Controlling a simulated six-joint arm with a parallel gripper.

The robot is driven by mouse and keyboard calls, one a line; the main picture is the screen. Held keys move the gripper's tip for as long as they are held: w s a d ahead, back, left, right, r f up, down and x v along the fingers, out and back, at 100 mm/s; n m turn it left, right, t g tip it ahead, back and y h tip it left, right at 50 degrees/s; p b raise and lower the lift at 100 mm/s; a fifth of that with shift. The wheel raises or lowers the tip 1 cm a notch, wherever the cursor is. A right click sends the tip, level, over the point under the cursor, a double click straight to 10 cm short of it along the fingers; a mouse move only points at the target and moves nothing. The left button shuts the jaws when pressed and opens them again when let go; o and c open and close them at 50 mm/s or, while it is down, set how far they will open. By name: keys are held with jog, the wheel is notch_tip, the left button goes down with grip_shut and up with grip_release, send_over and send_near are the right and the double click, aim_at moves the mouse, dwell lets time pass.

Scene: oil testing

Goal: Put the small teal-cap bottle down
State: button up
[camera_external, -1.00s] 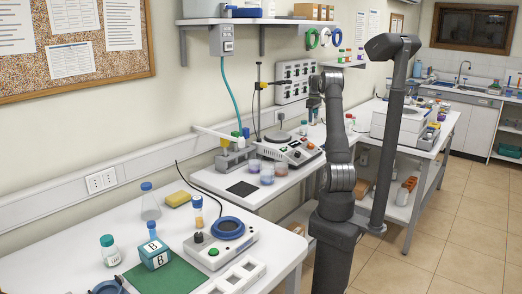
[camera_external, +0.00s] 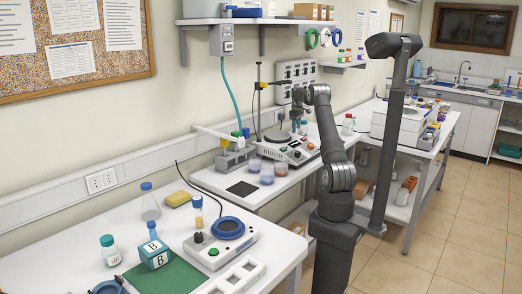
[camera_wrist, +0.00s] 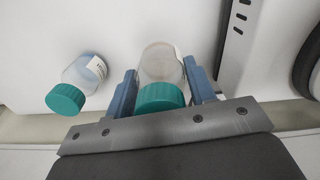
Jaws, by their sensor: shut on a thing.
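In the wrist view my gripper (camera_wrist: 163,78) has its two blue fingers on either side of a small clear bottle with a teal cap (camera_wrist: 160,97), shut on it. The cap faces the camera and the bottle's base points away. A second teal-capped bottle (camera_wrist: 85,76) with a white label stands to the left, apart from the fingers. In the external view my gripper (camera_external: 297,115) is over the middle bench, beside the hotplate. The held bottle is too small to make out there.
The hotplate stirrer (camera_external: 290,150) stands close to my gripper, with a grey control box (camera_external: 296,80) behind it on the wall. In the wrist view a slotted dark-edged panel (camera_wrist: 238,25) and a dark ring (camera_wrist: 308,65) lie to the right. White surface shows around the bottles.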

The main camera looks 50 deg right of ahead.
jog(key=shift+f, duration=1.85)
jog(key=shift+f, duration=0.1)
jog(key=o, duration=1.1)
notch_tip(320, 180, up, 12)
jog(key=shift+r, duration=0.15)
jog(key=shift+f, duration=4.2)
